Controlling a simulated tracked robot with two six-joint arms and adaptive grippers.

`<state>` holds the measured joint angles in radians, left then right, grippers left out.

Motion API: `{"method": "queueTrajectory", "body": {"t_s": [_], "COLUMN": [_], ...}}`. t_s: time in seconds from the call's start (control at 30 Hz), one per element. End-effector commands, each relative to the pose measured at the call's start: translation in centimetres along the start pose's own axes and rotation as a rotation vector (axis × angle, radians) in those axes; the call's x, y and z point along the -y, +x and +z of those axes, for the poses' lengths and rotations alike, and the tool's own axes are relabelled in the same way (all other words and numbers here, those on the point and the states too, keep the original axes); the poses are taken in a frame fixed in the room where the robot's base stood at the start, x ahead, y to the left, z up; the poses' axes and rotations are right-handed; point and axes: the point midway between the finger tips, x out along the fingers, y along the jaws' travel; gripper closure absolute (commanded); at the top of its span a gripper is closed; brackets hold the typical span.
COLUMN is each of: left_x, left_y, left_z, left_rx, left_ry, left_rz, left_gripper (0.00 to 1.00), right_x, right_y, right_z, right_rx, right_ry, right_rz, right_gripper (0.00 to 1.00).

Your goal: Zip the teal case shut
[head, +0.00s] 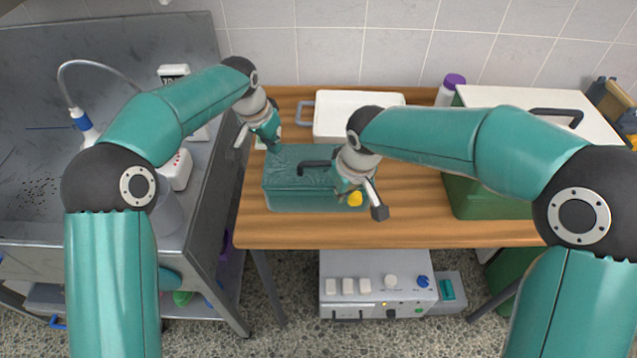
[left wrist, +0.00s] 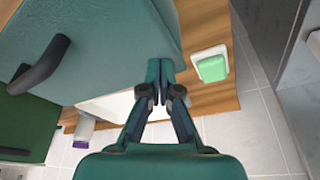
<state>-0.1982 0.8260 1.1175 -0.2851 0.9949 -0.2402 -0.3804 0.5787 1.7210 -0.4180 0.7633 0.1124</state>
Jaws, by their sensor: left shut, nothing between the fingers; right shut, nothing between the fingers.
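The teal case (head: 293,201) lies on the wooden table with its lid down and a dark handle on top. In the left wrist view the case (left wrist: 110,45) fills the upper left. A small yellow piece (head: 355,198) shows at its front right; whether it is the zip pull is unclear. My left gripper (head: 275,148) is shut and empty at the case's back left corner. In the left wrist view its closed fingertips (left wrist: 159,66) are close beside the case wall; contact is unclear. My right gripper (head: 342,194) is shut and empty at the case's front right, partly hiding it.
A white tray (head: 335,122) stands behind the case. A green soap block (left wrist: 212,67) on a white dish is near my left gripper. A green box (head: 465,198) with a white lid stands right. A metal sink (head: 40,130) is left. The table's front middle is clear.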

Motion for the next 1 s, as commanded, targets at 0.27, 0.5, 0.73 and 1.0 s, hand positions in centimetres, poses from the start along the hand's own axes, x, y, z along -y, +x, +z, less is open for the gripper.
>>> {"method": "queueTrajectory", "body": {"t_s": [0.27, 0.5, 0.73, 1.0], "left_x": [-0.1, -0.1, -0.1, -0.1], "left_y": [0.3, 0.3, 0.3, 0.3], "left_z": [0.2, 0.2, 0.2, 0.2], "left_rx": [0.009, 0.009, 0.009, 0.009], "left_ry": [0.0, 0.0, 0.0, 0.0], "left_rz": [0.004, 0.004, 0.004, 0.004], "left_gripper": [1.0, 1.0, 1.0, 1.0], "right_x": [0.2, 0.5, 0.7, 0.9], "right_y": [-1.6, -3.4, -5.2, -7.1], "right_z": [-0.6, -1.2, -1.8, -2.4], "right_rx": [-0.003, -0.003, -0.002, -0.002], "right_ry": [0.0, 0.0, 0.0, 0.0], "right_rz": [0.001, 0.0, -0.001, 0.0], "right_gripper": [1.0, 1.0, 1.0, 1.0]}}
